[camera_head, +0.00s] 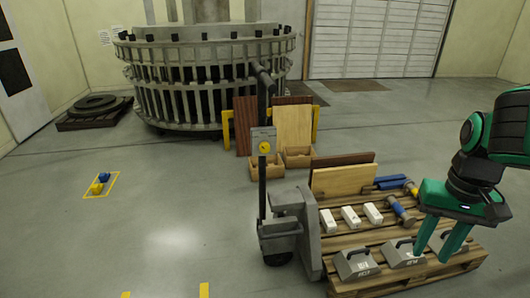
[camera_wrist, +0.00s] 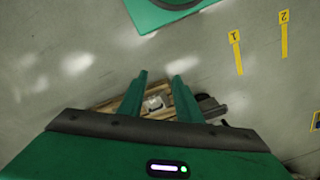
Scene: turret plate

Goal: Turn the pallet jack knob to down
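The pallet jack (camera_head: 295,225) stands at the left end of the wooden pallet, with a dark upright handle. A grey panel (camera_head: 263,134) on the handle carries a small round yellow knob (camera_head: 264,147); its exact setting is too small to read. My green gripper (camera_head: 432,256) is over the right front of the pallet, well to the right of the knob and lower in the picture. Its two fingers are apart and nothing is seen held between them. In the wrist view my gripper (camera_wrist: 160,76) is open above part of the pallet; the knob cannot be made out there.
The pallet (camera_head: 400,277) bears grey handled weights (camera_head: 355,264), white blocks (camera_head: 350,217), blue-ended rollers (camera_head: 402,210) and upright boards (camera_head: 343,180). A large caged turret (camera_head: 205,80) stands behind. Open floor (camera_head: 160,220) lies left of the jack. Yellow floor markers (camera_wrist: 238,55) show in the wrist view.

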